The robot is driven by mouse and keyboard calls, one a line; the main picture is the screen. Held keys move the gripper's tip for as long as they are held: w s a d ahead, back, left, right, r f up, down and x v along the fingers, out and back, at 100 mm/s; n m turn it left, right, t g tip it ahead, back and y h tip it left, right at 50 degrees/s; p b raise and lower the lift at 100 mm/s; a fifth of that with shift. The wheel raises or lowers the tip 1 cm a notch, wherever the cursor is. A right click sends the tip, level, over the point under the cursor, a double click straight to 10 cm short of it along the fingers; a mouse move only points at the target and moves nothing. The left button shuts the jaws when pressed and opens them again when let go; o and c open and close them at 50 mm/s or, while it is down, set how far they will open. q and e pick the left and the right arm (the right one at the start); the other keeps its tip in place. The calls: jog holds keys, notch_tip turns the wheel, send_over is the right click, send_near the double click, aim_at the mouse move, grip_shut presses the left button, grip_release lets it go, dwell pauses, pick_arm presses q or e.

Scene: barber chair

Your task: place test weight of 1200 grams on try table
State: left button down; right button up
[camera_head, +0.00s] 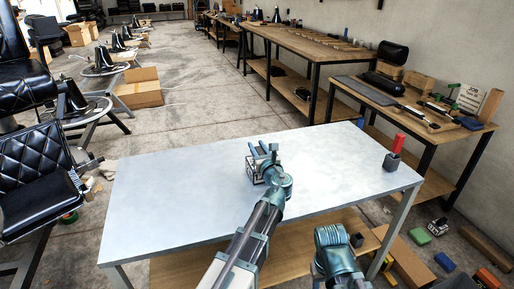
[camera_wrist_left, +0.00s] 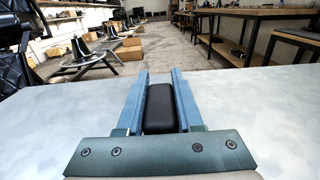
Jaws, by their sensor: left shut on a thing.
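My left gripper (camera_head: 262,155) is over the middle of the light grey table (camera_head: 175,190). In the left wrist view its two blue fingers are shut on a black rounded block (camera_wrist_left: 160,108), which sits between them. The block is the likely test weight, but no marking on it can be read. In the head view the gripper mostly hides the block, and I cannot tell whether it touches the tabletop. Part of my right arm shows at the bottom of the head view; its fingers are not visible.
A dark block with a red upright part (camera_head: 393,160) stands near the table's right edge. The rest of the tabletop is clear. A wooden workbench (camera_head: 430,125) with tools is at the right. Black barber chairs (camera_head: 35,175) are at the left. Several small items lie on the floor at lower right.

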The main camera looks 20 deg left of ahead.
pick_arm(q)
jog(key=c, duration=0.6)
grip_release()
jog(key=shift+o, duration=0.2)
jog(key=shift+r, duration=0.15)
jog(key=v, duration=1.2)
jog(key=shift+d, duration=0.1)
